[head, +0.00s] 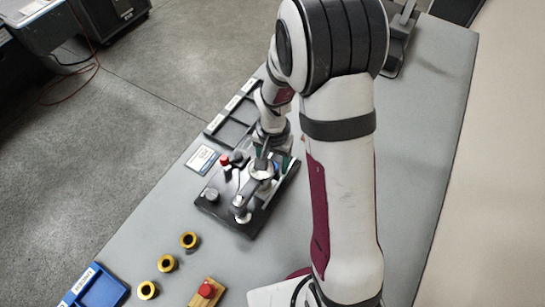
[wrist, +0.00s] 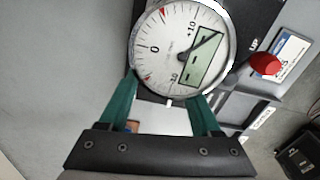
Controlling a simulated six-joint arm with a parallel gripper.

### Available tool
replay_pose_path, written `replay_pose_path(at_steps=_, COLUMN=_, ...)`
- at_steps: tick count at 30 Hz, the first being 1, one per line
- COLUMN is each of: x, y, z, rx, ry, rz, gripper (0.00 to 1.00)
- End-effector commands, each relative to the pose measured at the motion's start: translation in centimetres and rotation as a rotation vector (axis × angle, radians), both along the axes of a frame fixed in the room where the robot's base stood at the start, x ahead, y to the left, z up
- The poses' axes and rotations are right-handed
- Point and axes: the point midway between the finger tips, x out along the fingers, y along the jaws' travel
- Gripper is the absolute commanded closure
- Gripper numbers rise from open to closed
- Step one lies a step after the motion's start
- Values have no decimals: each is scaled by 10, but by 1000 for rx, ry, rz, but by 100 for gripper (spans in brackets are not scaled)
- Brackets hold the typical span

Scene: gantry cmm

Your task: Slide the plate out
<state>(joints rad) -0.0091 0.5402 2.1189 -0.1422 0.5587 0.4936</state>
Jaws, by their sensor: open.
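A black gauge stand (head: 245,225) sits on the grey bench, with a round dial gauge (head: 262,170) on it. In the wrist view the white dial gauge (wrist: 165,40) fills the top middle, just beyond my fingertips. My gripper (wrist: 164,95) has green fingers, spread apart with nothing held between them. In the head view my gripper is mostly hidden behind my wrist, over the back of the stand. A pale flat surface (wrist: 165,120) shows between the fingers below the dial; I cannot tell whether it is the plate. No plate is clearly visible elsewhere.
A red knob (head: 225,160) stands at the stand's left edge, and it also shows in the wrist view (wrist: 265,64). A labelled card (head: 202,159) and a dark compartment tray (head: 232,128) lie behind. Several yellow rings (head: 168,263) and a blue bin (head: 100,290) are in front.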

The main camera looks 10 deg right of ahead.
Motion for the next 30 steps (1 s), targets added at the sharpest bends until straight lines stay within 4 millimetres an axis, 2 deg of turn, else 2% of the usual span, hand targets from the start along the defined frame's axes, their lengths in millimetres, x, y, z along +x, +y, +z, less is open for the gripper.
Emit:
replay_pose_path(at_steps=6, x=0, y=0, z=0, rx=0, ry=0, rz=0, gripper=37)
replay_pose_path(at_steps=15, x=0, y=0, z=0, rx=0, ry=0, rz=0, gripper=91)
replay_pose_path(at_steps=17, x=0, y=0, z=0, rx=0, ry=0, rz=0, gripper=100)
replay_pose_path(at_steps=23, x=2, y=-2, z=0, rx=0, ry=0, rz=-1, gripper=100)
replay_pose_path(at_steps=26, x=14, y=-13, z=0, rx=-1, ry=-2, rz=-3, gripper=100)
replay_pose_path(at_steps=30, x=39, y=-38, z=0, rx=-1, ry=-3, rz=-4, gripper=100)
